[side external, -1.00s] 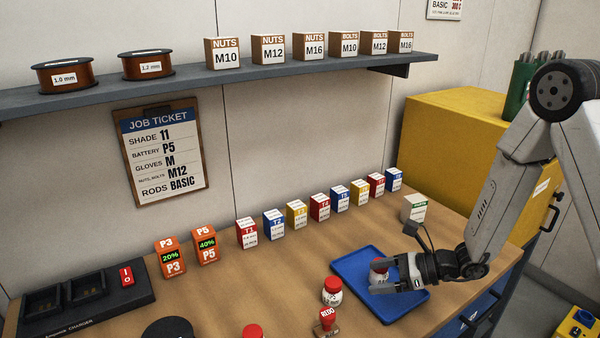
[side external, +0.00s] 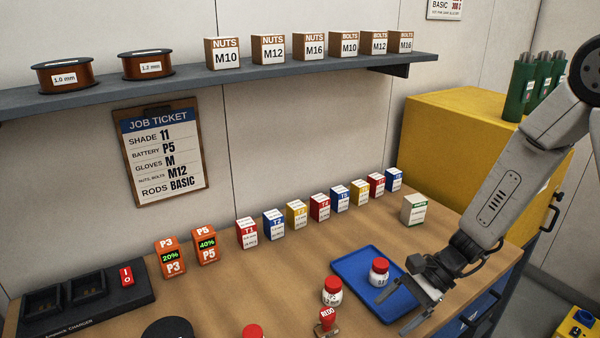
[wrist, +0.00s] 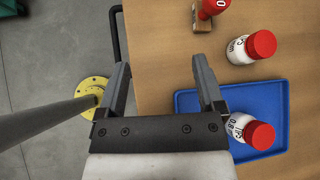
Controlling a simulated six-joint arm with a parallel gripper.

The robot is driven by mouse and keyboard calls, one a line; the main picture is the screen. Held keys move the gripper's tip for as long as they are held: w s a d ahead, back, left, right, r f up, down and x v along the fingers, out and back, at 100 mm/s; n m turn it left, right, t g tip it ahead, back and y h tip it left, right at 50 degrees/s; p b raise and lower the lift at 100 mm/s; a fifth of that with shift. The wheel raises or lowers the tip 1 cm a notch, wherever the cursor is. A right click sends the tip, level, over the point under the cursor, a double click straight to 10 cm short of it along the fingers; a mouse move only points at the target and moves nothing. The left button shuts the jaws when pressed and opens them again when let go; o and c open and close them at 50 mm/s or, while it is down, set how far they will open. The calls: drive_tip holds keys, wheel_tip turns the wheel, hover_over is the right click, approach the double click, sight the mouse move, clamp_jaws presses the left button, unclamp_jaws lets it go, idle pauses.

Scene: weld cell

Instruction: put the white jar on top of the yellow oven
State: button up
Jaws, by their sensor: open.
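A white jar with a red lid (side external: 379,273) stands upright on the blue tray; it also shows in the wrist view (wrist: 250,133). A second white jar with a red lid (side external: 332,291) stands on the bench left of the tray. My gripper (side external: 404,306) is open and empty over the tray's front right side, apart from the tray jar. In the wrist view its fingers (wrist: 160,66) have nothing between them, and the tray jar is right of the right finger. The yellow oven (side external: 470,135) stands behind the bench at right.
Green rod canisters (side external: 523,88) stand on the oven's right part; its left top is bare. The blue tray (side external: 350,262) lies near the bench's front edge. A REDO stamp (side external: 326,320) and another red lid (side external: 253,331) are nearby. Several coloured boxes line the bench's back.

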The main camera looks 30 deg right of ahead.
drive_tip(key=s+d+r+n+h, duration=0.1)
drive_tip(key=d+r+n+h, duration=0.2)
drive_tip(key=d+n+h, duration=0.5)
drive_tip(key=n+h, duration=0.1)
drive_tip(key=n, duration=0.8)
drive_tip(key=shift+s+r+n+h, duration=0.3)
drive_tip(key=shift+s+r, duration=0.05)
drive_tip(key=shift+o, duration=0.6)
drive_tip(key=shift+f, duration=0.1)
